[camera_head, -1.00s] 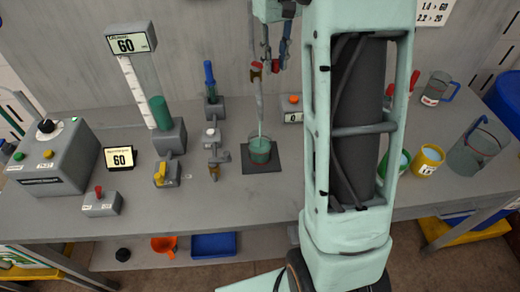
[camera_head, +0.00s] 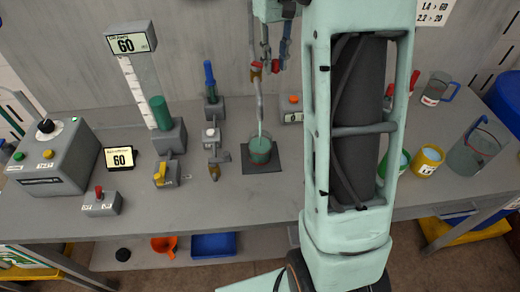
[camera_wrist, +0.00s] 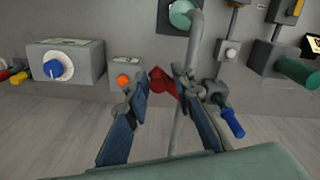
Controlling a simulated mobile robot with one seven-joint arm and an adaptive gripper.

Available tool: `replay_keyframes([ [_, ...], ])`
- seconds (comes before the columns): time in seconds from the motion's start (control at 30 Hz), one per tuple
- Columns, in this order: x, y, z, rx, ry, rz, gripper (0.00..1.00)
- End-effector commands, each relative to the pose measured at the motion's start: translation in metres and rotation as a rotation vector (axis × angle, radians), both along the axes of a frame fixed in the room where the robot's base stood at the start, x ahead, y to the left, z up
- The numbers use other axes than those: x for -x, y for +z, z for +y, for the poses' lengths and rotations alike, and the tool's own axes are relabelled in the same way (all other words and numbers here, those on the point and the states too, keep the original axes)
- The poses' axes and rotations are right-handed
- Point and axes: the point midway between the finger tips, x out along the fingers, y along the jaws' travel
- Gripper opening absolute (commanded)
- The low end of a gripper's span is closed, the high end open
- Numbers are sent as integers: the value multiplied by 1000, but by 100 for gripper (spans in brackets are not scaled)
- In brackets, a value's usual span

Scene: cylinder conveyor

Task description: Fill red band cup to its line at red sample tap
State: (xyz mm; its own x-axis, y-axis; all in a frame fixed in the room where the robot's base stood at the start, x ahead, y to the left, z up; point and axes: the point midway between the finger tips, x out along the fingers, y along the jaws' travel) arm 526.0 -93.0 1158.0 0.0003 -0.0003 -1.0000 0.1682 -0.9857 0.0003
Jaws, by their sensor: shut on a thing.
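A clear cup (camera_head: 260,150) with greenish contents stands upright on a dark square pad (camera_head: 262,167). The bent grey pipe of the sample tap (camera_head: 259,104) ends just above it, with a pale streak between outlet and cup. The fill line and any red band are too small to make out. The cup also shows at the top of the wrist view (camera_wrist: 181,14). My gripper (camera_wrist: 161,80) is shut on the tap's red handle (camera_wrist: 162,84), with a finger on each side. In the head view my gripper is small and partly hidden by my arm.
A box with an orange button (camera_head: 293,100) stands right of the tap. A yellow cup (camera_head: 428,160), a green cup and larger jugs (camera_head: 478,148) stand at the right. The front middle of the bench is clear.

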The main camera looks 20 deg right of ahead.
Motion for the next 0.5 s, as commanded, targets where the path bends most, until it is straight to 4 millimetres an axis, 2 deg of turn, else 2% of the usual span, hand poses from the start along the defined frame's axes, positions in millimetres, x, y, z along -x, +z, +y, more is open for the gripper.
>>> replay_keyframes([
  [0.37,-2,3,-2,3,1,-10,1],
  [0.5,-6,5,-6,3,91,-8,1],
])
